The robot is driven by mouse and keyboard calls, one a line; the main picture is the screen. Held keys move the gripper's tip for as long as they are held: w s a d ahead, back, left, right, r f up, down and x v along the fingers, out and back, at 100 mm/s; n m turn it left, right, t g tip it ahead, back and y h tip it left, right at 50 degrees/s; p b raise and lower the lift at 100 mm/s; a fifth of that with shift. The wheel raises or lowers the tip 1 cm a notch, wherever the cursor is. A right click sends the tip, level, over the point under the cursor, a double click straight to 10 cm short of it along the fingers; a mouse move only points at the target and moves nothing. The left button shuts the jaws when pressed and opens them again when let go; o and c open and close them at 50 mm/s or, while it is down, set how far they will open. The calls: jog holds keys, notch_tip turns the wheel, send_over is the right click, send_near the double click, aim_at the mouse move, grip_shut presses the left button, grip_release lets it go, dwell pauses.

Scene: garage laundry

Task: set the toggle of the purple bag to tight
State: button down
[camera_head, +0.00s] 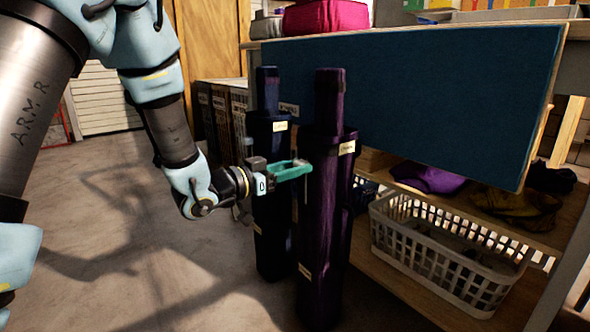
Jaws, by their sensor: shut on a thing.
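The purple bag (327,215) is a tall, dark purple upright cylinder with a narrower neck and small pale labels. A dark navy bag (270,225) of similar shape stands just behind it to the left. My gripper (303,168) reaches in from the left, with its teal fingers at the purple bag's left side, below the neck. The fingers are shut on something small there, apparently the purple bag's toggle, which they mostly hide. The toggle's setting cannot be read.
A blue panel (420,95) on the workbench stands behind the bags. A white laundry basket (440,250) sits on the low shelf to the right, with purple cloth (428,178) behind it. Dark crates (222,115) stand behind left. The concrete floor at left is clear.

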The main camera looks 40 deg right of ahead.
jog(key=shift+r, duration=0.2)
jog(key=shift+c, duration=2.2)
grip_release()
jog(key=a+p, duration=0.3)
jog(key=a, duration=0.7)
jog(key=shift+w+a, duration=0.3)
jog(key=shift+a, duration=0.1)
